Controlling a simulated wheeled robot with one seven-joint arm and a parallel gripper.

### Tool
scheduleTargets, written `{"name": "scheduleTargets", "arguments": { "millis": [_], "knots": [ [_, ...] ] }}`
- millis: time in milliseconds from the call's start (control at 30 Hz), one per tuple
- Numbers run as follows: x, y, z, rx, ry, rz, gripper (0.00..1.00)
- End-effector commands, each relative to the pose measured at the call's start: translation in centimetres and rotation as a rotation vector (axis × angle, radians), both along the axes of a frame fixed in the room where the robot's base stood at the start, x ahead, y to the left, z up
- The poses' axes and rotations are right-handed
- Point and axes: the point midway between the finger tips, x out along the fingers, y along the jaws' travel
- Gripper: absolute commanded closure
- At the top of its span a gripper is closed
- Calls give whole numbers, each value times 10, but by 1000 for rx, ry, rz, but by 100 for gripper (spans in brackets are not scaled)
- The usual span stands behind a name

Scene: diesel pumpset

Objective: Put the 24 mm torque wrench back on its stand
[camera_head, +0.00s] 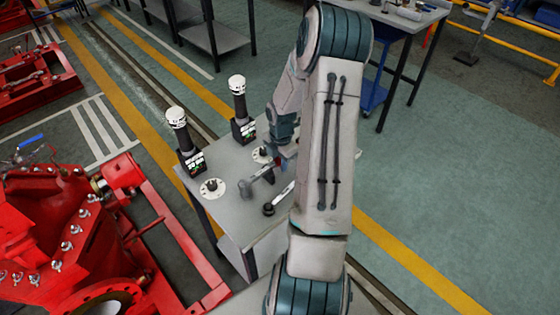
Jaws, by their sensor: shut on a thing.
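My gripper (281,159) is low over the grey worktable, partly hidden behind my own arm. It is shut on a tool with a grey head (246,188), which appears to be the torque wrench; its size marking cannot be read. The tool's head extends down-left from the jaws, over the table. Whether it touches the tabletop cannot be told. Two white discs with dark centres, which may be stands, sit on the table: a near one (212,188) at the left edge and a far one (262,155) close to my gripper.
A second tool with a black head (268,209) lies on the worktable (232,215). Two upright black devices with white tops (177,118) (237,84) stand along the table's left side. Red pump machinery (60,235) is at the left. A workbench (408,17) stands behind. Open floor lies right.

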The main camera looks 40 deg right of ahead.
Motion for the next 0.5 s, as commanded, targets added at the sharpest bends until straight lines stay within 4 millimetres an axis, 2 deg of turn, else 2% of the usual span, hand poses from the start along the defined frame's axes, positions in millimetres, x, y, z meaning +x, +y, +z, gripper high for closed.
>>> {"name": "scheduleTargets", "arguments": {
  "millis": [100, 133, 200, 500],
  "knots": [
    [1, 0, -2, -1, -1, 0, 100],
    [1, 0, -1, -1, -1, 0, 67],
    [1, 0, -1, -1, -1, 0, 50],
    [0, 0, -1, 0, 0, 0, 50]
  ]
}}
